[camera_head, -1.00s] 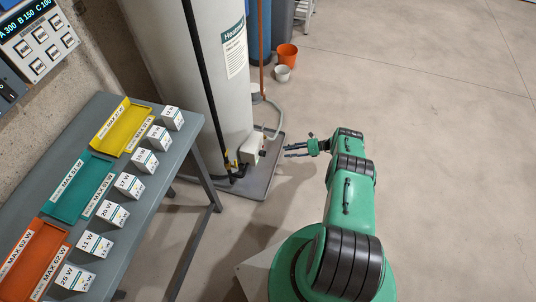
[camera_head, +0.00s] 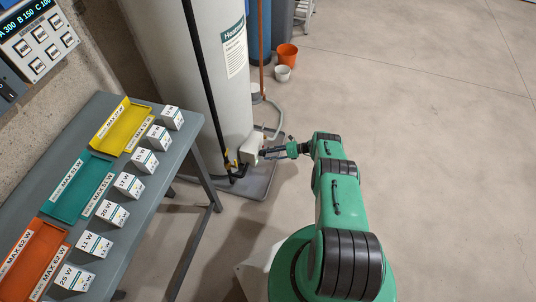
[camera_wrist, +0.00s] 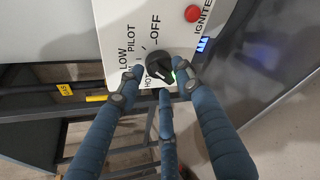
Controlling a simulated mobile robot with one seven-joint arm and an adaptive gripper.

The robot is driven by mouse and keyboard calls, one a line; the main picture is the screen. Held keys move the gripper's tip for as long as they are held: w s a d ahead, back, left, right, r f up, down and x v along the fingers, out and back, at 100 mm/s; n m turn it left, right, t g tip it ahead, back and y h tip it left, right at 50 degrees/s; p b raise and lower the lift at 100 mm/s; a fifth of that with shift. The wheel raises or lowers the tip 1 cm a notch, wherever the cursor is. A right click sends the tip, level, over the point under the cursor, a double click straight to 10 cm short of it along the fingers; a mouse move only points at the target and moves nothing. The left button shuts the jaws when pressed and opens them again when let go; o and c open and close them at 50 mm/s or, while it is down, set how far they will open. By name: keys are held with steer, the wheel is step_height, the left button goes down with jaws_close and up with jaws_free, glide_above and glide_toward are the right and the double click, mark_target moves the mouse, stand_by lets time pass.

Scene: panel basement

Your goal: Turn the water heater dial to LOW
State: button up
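The water heater (camera_head: 190,70) is a tall pale grey tank. Its white control box (camera_head: 248,146) is low on its near side. In the wrist view the box's panel (camera_wrist: 120,20) reads OFF, PILOT, LOW and a partly covered HOT. The black dial (camera_wrist: 159,66) sits below the OFF mark; its setting is hard to read. My gripper (camera_wrist: 160,72) has its blue fingers spread around the dial, one to each side and a third below. A small gap shows at the left finger; contact on the right is unclear. My gripper (camera_head: 264,153) is at the box in the head view.
A grey table (camera_head: 150,200) with trays and several white boxes stands left. Orange (camera_head: 287,54) and white buckets (camera_head: 282,73) stand behind. The floor on the right is clear.

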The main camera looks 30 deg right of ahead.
steer(key=shift+w+a, duration=0.1)
steer(key=shift+a, duration=0.1)
steer(key=shift+c, duration=0.5)
jaws_close()
steer(key=shift+f, duration=0.15)
